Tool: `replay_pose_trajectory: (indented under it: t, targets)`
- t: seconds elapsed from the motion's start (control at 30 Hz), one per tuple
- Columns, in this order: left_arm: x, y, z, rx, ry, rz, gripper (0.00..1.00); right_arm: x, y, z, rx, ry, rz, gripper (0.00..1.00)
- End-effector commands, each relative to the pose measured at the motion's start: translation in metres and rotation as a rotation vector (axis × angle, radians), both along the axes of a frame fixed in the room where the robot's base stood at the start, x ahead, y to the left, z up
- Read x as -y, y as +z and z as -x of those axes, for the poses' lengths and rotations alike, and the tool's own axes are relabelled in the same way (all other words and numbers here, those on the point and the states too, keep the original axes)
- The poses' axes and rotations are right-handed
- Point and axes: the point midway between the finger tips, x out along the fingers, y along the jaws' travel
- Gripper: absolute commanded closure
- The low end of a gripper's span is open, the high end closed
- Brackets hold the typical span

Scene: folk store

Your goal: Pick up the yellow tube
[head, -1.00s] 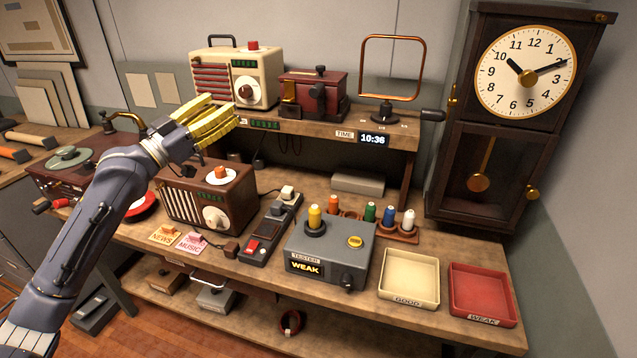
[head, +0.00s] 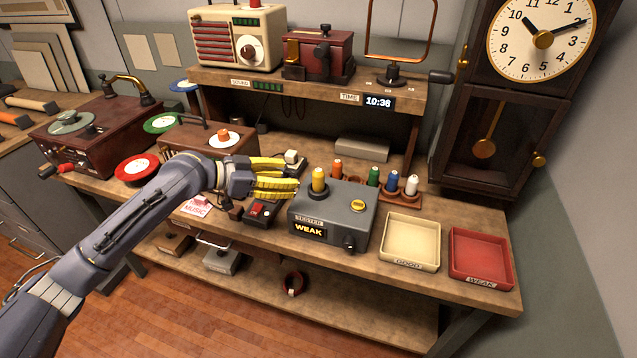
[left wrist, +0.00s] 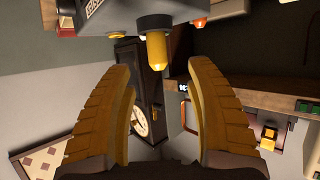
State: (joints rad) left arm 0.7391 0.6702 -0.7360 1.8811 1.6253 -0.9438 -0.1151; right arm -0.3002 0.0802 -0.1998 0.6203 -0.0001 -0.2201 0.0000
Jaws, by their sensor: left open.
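The yellow tube (head: 319,180) stands upright in the dark socket on top of the grey tester box (head: 333,215), whose display reads WEAK. My left gripper (head: 297,183) is open, its yellow fingers just left of the tube and pointing at it. In the left wrist view the tube (left wrist: 157,50) shows upside down, ahead of the open fingertips (left wrist: 160,75) and centred between them. Nothing is between the fingers. My right gripper is not in view.
Orange, green, blue and white tubes (head: 393,181) stand in a rack behind the tester. A cream GOOD tray (head: 411,232) and a red WEAK tray (head: 481,257) lie to the right. A power strip with a red switch (head: 259,211) is below my left gripper. A shelf stands behind.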

Motion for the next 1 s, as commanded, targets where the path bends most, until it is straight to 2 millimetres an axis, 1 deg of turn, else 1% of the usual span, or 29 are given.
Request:
replay_pose_trajectory:
  t: [0.03,0.2,0.3,0.57,0.9,1.0]
  targets:
    - [0.009,-0.003,-0.003,-0.001,-0.001,0.003,0.45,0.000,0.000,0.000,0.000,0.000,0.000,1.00]
    - [0.027,-0.012,-0.013,-0.001,0.001,0.003,0.45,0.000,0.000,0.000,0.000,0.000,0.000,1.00]
    - [0.034,-0.015,-0.016,0.000,0.000,0.003,0.45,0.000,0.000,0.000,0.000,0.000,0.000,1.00]
    - [0.042,-0.019,-0.020,0.001,0.000,0.002,0.45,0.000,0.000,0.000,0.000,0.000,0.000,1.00]
    - [0.075,-0.032,-0.030,-0.001,0.000,0.004,0.45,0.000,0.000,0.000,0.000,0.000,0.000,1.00]
    - [0.080,-0.036,-0.034,0.000,0.001,0.002,0.45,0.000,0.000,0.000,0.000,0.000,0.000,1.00]
